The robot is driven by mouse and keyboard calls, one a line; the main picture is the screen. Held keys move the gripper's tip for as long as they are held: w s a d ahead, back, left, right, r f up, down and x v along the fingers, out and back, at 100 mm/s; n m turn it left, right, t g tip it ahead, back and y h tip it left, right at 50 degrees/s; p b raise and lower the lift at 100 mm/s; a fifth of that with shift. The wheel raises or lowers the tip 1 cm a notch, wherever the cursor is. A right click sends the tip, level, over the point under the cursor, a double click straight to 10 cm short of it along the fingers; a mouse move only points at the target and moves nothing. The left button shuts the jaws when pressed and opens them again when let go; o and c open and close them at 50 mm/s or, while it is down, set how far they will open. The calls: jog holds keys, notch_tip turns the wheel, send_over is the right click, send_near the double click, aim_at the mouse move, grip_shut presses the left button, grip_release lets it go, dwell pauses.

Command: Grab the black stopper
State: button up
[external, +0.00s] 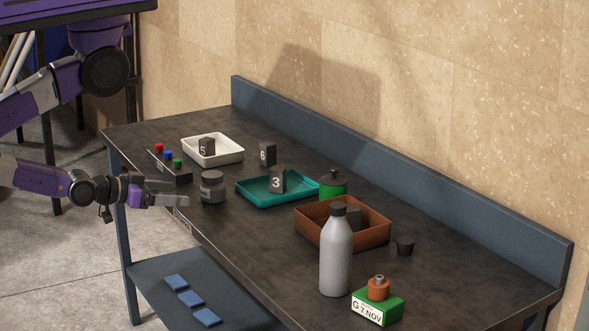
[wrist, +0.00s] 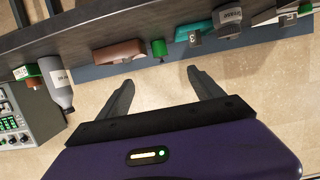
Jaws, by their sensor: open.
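The black stopper (external: 404,246) is a small dark tapered piece. It stands on the dark bench top, just right of the brown tray (external: 372,238), in the external view. I cannot make it out clearly in the wrist view. My gripper (external: 176,192) is at the bench's left front edge, far left of the stopper, near the grey jar. Its two fingers are apart with nothing between them. In the wrist view the spread fingers (wrist: 160,77) show against a plain beige surface.
A grey bottle (external: 336,262) and a green block (external: 377,306) with an orange flask stand near the stopper. A teal tray (external: 253,195), green canister (external: 333,187), grey jar (external: 212,188) and white tray (external: 226,155) lie further left. The bench's right end is clear.

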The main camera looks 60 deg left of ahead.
jog(key=shift+c, duration=1)
